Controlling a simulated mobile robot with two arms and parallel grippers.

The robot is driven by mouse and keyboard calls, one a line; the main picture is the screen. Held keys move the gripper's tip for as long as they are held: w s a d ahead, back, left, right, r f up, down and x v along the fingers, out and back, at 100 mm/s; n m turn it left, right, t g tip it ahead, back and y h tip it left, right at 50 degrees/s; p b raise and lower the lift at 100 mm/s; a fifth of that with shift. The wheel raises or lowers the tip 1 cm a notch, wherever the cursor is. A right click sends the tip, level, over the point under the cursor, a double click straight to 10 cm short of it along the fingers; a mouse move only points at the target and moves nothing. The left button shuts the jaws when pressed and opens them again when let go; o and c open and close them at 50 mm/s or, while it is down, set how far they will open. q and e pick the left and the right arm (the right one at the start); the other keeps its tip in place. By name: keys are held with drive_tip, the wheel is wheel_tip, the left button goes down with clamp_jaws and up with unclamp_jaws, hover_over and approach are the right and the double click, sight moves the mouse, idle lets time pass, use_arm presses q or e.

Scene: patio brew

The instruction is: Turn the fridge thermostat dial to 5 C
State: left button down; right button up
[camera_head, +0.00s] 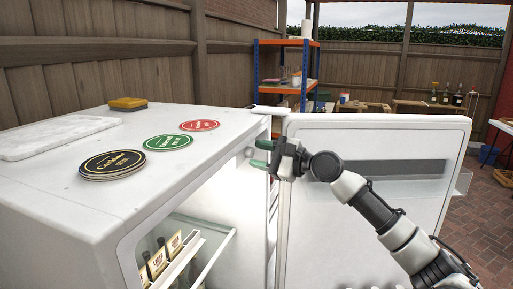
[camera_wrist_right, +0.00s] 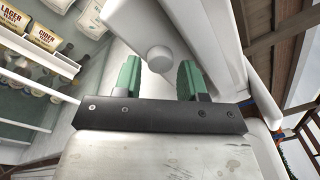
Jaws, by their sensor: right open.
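The white fridge (camera_head: 60,205) stands with its door (camera_head: 400,140) swung open to the right. A small round white dial (camera_head: 250,152) sits on the inner wall near the top of the opening. In the right wrist view the dial (camera_wrist_right: 159,59) appears between the two green fingertips. My right gripper (camera_head: 261,155) is open, its fingers pointing at the dial from the door side. In the right wrist view the gripper (camera_wrist_right: 159,76) shows a gap on each side of the dial; I cannot tell whether it touches. Dial markings are not readable. My left gripper is not in view.
Several bottles (camera_head: 158,262) stand in a rack inside the fridge. The open door stands close beside my right forearm. A blue-and-orange shelf (camera_head: 256,75) stands behind.

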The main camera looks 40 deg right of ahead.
drive_tip(key=shift+w+a, duration=0.2)
drive_tip(key=shift+w, duration=0.3)
drive_tip(key=c, duration=0.6)
drive_tip(key=shift+c, duration=0.2)
drive_tip(key=shift+n, duration=0.3)
drive_tip(key=shift+f+n+t+y+b, duration=0.15)
drive_tip(key=shift+n+y+b, duration=0.2)
drive_tip(key=shift+n+b, duration=2.15)
drive_tip(key=shift+f+n+t+y+b, duration=0.15)
drive_tip(key=shift+n+y+b, duration=0.2)
drive_tip(key=shift+n+b, duration=2.15)
drive_tip(key=shift+w+r+n+p, duration=0.1)
drive_tip(key=shift+r+n+p, duration=0.05)
drive_tip(key=shift+n+p, duration=0.8)
